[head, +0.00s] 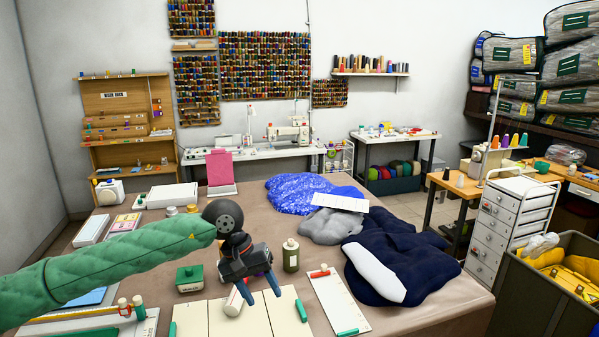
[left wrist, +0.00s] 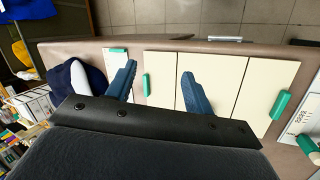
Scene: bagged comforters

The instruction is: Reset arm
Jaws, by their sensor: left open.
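My left gripper (head: 257,291) is open, with its two blue fingers apart and nothing between them. In the head view it hangs above the front of the brown table (head: 420,307), over pale panels (head: 237,318). In the left wrist view the left gripper (left wrist: 158,88) points down at the same panels (left wrist: 162,75). My left arm, in a green quilted sleeve, reaches in from the left. My right arm and gripper are in neither view.
A green bottle (head: 291,256) stands beside my left gripper. A grey bin (head: 540,299) with yellow contents is at the right.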

